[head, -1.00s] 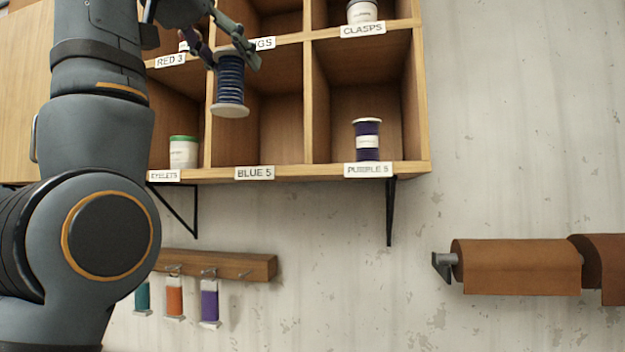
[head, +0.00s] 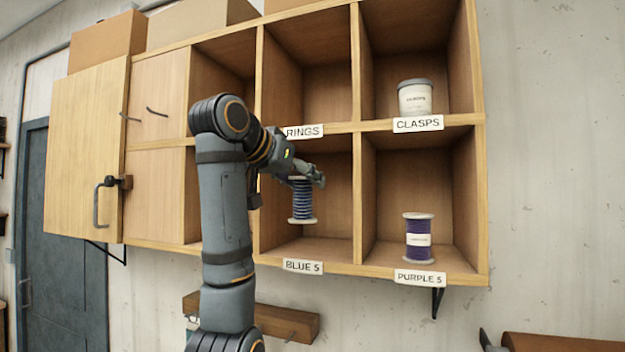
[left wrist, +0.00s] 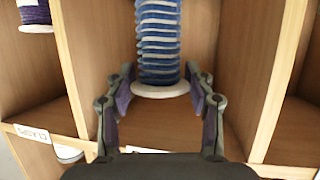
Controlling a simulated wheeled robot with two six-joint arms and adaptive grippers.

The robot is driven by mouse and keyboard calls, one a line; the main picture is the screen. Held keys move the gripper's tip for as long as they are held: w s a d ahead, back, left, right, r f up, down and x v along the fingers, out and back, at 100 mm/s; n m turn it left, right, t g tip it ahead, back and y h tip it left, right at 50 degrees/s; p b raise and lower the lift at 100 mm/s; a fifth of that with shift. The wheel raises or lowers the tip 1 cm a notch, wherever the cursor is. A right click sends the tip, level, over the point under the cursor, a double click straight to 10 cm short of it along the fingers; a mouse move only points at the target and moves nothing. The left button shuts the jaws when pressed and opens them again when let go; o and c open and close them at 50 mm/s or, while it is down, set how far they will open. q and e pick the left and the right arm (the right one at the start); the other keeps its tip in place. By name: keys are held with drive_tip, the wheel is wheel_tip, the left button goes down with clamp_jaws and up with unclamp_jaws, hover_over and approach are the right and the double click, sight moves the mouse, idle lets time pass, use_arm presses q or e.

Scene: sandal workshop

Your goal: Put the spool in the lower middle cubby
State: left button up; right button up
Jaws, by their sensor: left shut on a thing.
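The spool (head: 301,202), wound with blue thread between pale flanges, hangs upright from my left gripper (head: 308,174). The gripper is shut on its top end. In the head view the spool shows against the opening of the lower middle cubby (head: 325,246), labelled BLUE 5, with its bottom flange above the cubby floor. How deep it is inside I cannot tell. The left wrist view, which looks upside down, shows the spool (left wrist: 159,45) between the two fingers (left wrist: 158,84) with cubby walls on both sides. My right gripper is not in view.
A purple spool (head: 418,238) stands in the lower right cubby, labelled PURPLE 5. A CLASPS tub (head: 415,97) stands in the cubby above it. The divider (head: 357,190) and the shelf above (head: 340,127) bound the middle cubby. A cabinet door (head: 85,150) is at left.

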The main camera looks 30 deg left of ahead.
use_arm(q)
drive_tip(key=w+a+p, duration=0.1)
drive_tip(key=w+p, duration=0.2)
drive_tip(key=w, duration=0.3)
wheel_tip(320, 180, down, 6)
drive_tip(key=shift+f+p, duration=0.25)
drive_tip(key=shift+p, duration=0.25)
drive_tip(key=shift+w+a+f, duration=0.15)
drive_tip(key=shift+f, duration=0.2)
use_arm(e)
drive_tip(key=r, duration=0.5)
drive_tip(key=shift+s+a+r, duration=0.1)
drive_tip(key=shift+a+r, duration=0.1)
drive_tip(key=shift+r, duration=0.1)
use_arm(q)
drive_tip(key=shift+f, duration=0.15)
drive_tip(key=o, duration=1.1)
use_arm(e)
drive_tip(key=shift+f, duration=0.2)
